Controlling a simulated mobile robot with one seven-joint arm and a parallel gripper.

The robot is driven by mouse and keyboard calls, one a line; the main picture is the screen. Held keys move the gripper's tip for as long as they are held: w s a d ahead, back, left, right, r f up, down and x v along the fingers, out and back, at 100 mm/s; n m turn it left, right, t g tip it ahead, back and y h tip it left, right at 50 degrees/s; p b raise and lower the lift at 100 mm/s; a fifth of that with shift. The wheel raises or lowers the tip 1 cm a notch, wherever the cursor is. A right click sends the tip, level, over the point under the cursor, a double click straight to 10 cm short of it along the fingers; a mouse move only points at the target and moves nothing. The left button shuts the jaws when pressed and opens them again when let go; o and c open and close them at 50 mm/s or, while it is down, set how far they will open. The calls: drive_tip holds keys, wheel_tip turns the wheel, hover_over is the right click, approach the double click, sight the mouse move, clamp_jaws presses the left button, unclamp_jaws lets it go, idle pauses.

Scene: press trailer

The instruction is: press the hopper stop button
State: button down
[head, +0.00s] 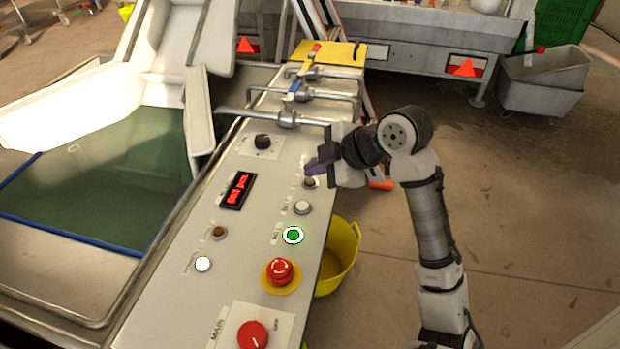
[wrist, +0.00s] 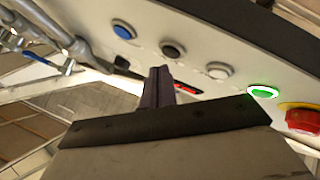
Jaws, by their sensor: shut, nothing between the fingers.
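A sloping grey control panel (head: 255,190) carries a row of buttons along its right side. In the wrist view the row runs blue button (wrist: 124,29), black button (wrist: 173,49), pale grey button (wrist: 219,70), lit green button (wrist: 263,91) and red mushroom button (wrist: 302,118). The labels are too small to read, so I cannot tell which is the hopper stop. My gripper (head: 314,167) is shut and empty at the panel's right edge, by the dark button (head: 310,182). Its fingertips (wrist: 158,72) show just below the black button; contact cannot be told.
The panel also holds a black knob (head: 263,141), red display (head: 237,190), white button (head: 203,264) and red rotary switch (head: 252,335). Metal pipes with valve handles (head: 290,118) stand close beyond the gripper. A yellow tub (head: 341,258) sits below the panel's right edge.

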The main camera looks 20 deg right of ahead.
wheel_tip(320, 180, up, 5)
drive_tip(key=p, duration=0.3)
idle(0.4)
drive_tip(key=shift+d+f, duration=0.1)
idle(0.6)
